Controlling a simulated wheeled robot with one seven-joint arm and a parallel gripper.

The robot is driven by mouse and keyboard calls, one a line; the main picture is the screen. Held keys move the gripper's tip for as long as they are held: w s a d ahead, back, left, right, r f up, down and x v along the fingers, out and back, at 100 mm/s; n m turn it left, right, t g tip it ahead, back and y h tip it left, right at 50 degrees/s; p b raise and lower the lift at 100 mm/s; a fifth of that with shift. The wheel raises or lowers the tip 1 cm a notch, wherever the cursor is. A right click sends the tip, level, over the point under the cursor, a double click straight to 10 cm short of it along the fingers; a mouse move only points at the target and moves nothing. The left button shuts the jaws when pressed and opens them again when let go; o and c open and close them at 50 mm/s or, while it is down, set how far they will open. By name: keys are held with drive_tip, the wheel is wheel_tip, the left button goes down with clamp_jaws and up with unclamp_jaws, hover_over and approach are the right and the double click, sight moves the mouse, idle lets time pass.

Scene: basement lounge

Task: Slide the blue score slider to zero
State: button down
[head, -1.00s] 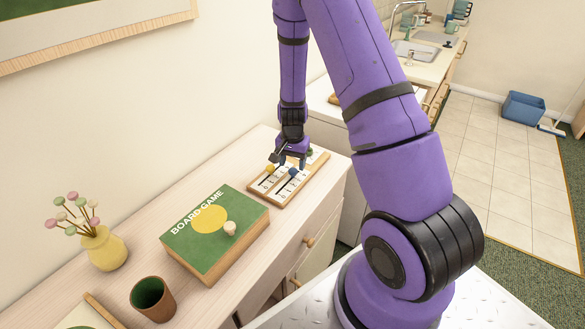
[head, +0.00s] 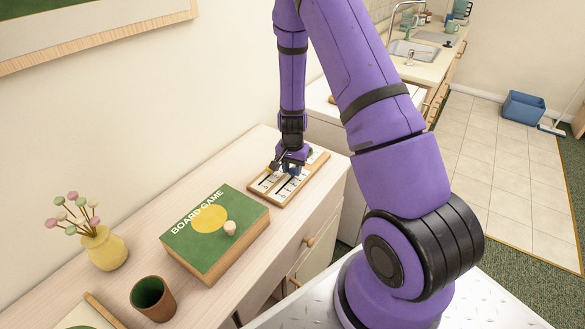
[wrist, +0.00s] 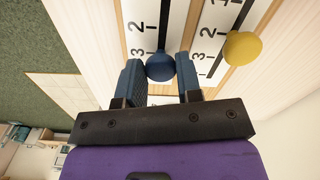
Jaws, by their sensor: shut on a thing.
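The score board (head: 266,196) is a wooden tray with white numbered strips and dark slots, lying on the dresser. The blue score slider (wrist: 160,67) is a round knob on its slot, beside the printed 3, with the 2 farther up the strip in the wrist view. My gripper (head: 289,167) is down at the board; the wrist view shows its fingers (wrist: 160,78) shut on the blue knob, one on each side. The yellow slider (wrist: 242,48) sits on the neighbouring strip, to the right and apart from the fingers. The 0 end of the blue strip is not clear.
A green board game box (head: 190,240) with a small pale piece on top lies nearer on the dresser (head: 140,235). A yellow vase (head: 104,248) and a brown cup (head: 153,297) stand at left. The wall runs along the back.

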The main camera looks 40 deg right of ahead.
drive_tip(key=s+a, duration=0.1)
drive_tip(key=a, duration=0.2)
drive_tip(key=s+a, duration=0.1)
drive_tip(key=a, duration=0.2)
drive_tip(key=s+a, duration=0.1)
drive_tip(key=a, duration=0.1)
drive_tip(key=shift+s+a, duration=0.1)
drive_tip(key=shift+a, duration=0.3)
drive_tip(key=c, duration=0.8)
unclamp_jaws()
drive_tip(key=shift+a, duration=0.1)
wheel_tip(320, 180, up, 11)
drive_tip(key=shift+f, duration=0.1)
